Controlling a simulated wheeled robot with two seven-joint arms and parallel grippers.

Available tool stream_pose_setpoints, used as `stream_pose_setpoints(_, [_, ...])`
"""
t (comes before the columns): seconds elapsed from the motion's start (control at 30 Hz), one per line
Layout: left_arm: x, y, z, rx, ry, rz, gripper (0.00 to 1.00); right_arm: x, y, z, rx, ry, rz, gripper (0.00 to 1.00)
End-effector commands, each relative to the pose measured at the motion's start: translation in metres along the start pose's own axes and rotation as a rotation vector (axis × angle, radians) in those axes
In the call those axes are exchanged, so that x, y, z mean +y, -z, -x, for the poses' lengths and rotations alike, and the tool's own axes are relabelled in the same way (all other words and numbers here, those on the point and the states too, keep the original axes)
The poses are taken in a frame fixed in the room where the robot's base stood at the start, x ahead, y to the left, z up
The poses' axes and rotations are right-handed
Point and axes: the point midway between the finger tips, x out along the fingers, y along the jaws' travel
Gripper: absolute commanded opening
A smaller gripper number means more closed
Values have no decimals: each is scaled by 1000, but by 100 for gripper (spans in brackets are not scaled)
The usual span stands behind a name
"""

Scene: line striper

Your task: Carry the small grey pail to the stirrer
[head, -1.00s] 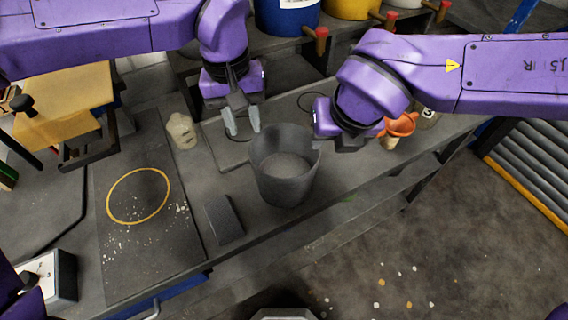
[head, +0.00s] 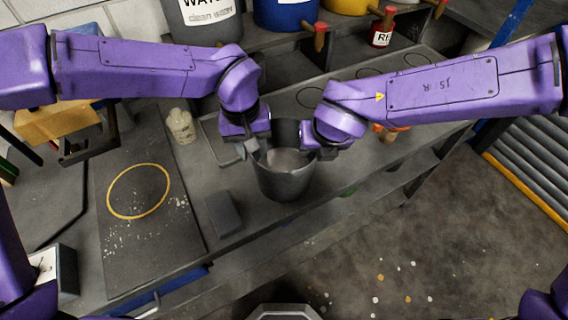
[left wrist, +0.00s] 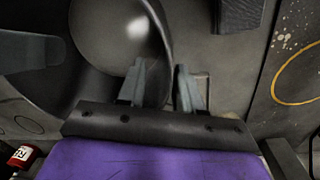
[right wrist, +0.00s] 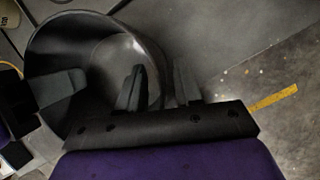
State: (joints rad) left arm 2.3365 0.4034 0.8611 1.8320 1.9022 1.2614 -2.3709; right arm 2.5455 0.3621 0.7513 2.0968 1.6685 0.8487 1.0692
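The grey pail (head: 283,186) stands upright on the bench, between my two grippers. My left gripper (head: 250,153) is at its left rim; in the left wrist view (left wrist: 162,88) one finger is inside the pail and one outside, with the wall between. My right gripper (head: 318,153) is at the right rim; the right wrist view (right wrist: 160,88) also shows one finger inside and one outside. Both look open, with gaps between their fingers. A tan-topped machine with a dark bracket (head: 60,122) stands at far left; I cannot tell whether it is the stirrer.
A dark panel with a yellow ring (head: 138,192) lies left of the pail. A dark block (head: 223,213) lies between them, and a pale bottle (head: 181,126) stands behind. Large containers (head: 208,20) line the back shelf. The bench's front edge is close to the pail.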

Motion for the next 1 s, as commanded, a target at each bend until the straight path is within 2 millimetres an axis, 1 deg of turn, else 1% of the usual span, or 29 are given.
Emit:
stream_pose_setpoints(0.07, [0, 0, 0, 0, 0, 0, 35, 0, 0, 0, 0, 0, 0, 34])
stream_pose_setpoints(0.17, [0, 0, 0, 0, 0, 0, 6, 0, 0, 0, 0, 0, 0, 5])
stream_pose_setpoints(0.2, [0, 0, 0, 0, 0, 0, 0, 0, 0, 0, 0, 0, 0, 0])
stream_pose_setpoints(1.0, [-1, 2, 1, 3, 1, 4, 0, -1, 0, 0, 1, 2, 0, 0])
